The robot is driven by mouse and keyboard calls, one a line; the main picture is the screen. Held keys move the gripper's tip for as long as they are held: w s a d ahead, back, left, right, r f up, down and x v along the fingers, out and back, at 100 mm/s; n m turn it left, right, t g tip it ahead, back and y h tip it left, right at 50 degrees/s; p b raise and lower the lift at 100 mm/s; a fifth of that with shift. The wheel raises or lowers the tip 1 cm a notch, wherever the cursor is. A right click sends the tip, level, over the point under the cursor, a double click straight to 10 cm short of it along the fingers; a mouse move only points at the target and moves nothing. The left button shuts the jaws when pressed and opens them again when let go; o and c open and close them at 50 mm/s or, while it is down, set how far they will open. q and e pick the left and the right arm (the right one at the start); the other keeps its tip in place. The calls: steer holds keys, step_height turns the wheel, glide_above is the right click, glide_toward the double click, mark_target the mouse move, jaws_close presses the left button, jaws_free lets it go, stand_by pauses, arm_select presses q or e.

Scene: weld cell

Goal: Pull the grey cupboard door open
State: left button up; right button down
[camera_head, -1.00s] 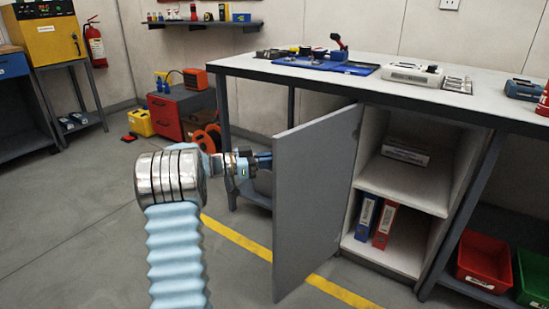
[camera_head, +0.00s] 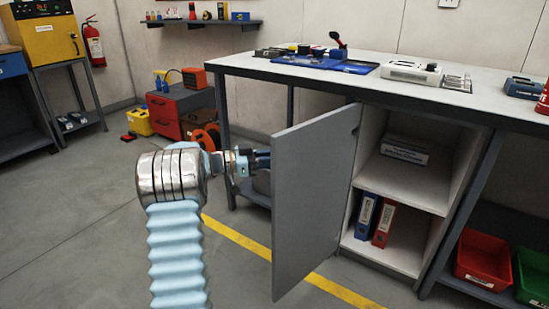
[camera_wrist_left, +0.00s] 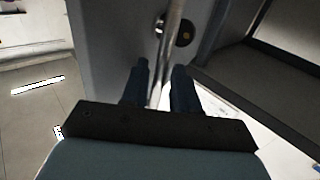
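The grey cupboard door (camera_head: 312,200) stands wide open, swung out from its hinge side at the cupboard (camera_head: 405,185). In the head view my left gripper (camera_head: 262,161) is at the door's far side, its tips partly hidden by the panel. In the left wrist view a shiny bar handle (camera_wrist_left: 173,22) runs between the two dark fingers (camera_wrist_left: 160,72) of that gripper. The fingers are apart, with a visible gap beside the bar. The door's grey face (camera_wrist_left: 105,45) lies behind them. My right gripper is not in view.
The cupboard shows blue (camera_head: 365,216) and red (camera_head: 386,222) binders and a box (camera_head: 405,148) on its shelves. The bench top (camera_head: 300,75) above carries tools. Red (camera_head: 484,258) and green bins stand at right.

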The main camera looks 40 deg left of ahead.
arm_select(q)
steer(key=v, duration=1.3)
steer(key=shift+a, duration=0.2)
steer(key=shift+s, duration=0.2)
